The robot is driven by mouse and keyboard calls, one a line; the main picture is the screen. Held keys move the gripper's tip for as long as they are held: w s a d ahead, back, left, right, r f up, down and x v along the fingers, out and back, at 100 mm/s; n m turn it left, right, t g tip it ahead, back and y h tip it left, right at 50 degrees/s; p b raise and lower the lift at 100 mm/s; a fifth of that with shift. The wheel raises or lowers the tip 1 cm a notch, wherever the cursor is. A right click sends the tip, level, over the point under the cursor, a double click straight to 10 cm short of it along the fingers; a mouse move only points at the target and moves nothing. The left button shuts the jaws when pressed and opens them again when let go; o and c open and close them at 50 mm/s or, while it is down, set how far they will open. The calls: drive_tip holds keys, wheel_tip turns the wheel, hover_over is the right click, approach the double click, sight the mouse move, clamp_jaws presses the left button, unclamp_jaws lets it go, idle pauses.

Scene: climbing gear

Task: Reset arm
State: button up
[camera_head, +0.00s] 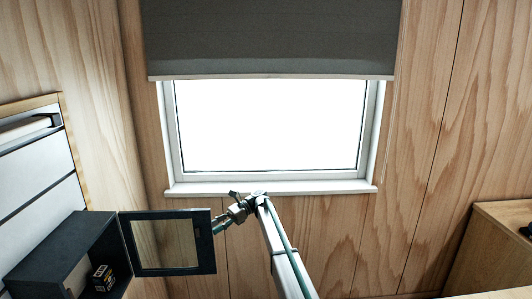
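My arm reaches up from the bottom middle and bends left at its wrist. My gripper (219,224) is at the right edge of a dark-framed door (205,242) with a see-through pane. I cannot tell whether it touches the door, or whether its fingers are open or shut. The door stands swung open from a dark box-shaped cabinet (62,246) at the lower left.
A window (268,125) with a grey blind (270,40) half down is in the wooden wall behind. A white panel with a wooden frame (40,165) is on the left wall. A wooden cabinet (490,255) stands at the lower right. The space between it and my arm looks clear.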

drive_tip(key=s+d+f+n+t+h+b, duration=0.1)
drive_tip(key=s+d+f+n+t+h, duration=0.15)
drive_tip(key=s+d+f, duration=0.75)
drive_tip(key=s+d+f+n+t+h+b, duration=0.1)
drive_tip(key=s+d+f+n+h, duration=0.15)
drive_tip(key=s+f, duration=0.9)
drive_tip(key=s+d+f+n+t+h+b, duration=0.15)
drive_tip(key=s+d+f+n, duration=0.35)
drive_tip(key=f, duration=1.3)
drive_tip(key=s+d+f+g+h+b, duration=0.1)
drive_tip(key=s+d+f, duration=0.4)
drive_tip(key=s, duration=0.8)
drive_tip(key=s+d+f+n+h+b, duration=0.1)
drive_tip(key=s+d+f, duration=0.4)
drive_tip(key=s, duration=0.9)
drive_tip(key=s+d+f+g+h+b, duration=0.1)
drive_tip(key=s+d+f+h+b, duration=0.1)
drive_tip(key=s+d+f, duration=0.3)
drive_tip(key=s+d+h, duration=0.1)
drive_tip(key=s+d, duration=0.3)
drive_tip(key=s, duration=0.5)
drive_tip(key=shift+g+h+b, duration=0.3)
drive_tip(key=shift+h+b, duration=0.05)
drive_tip(key=shift+b, duration=0.05)
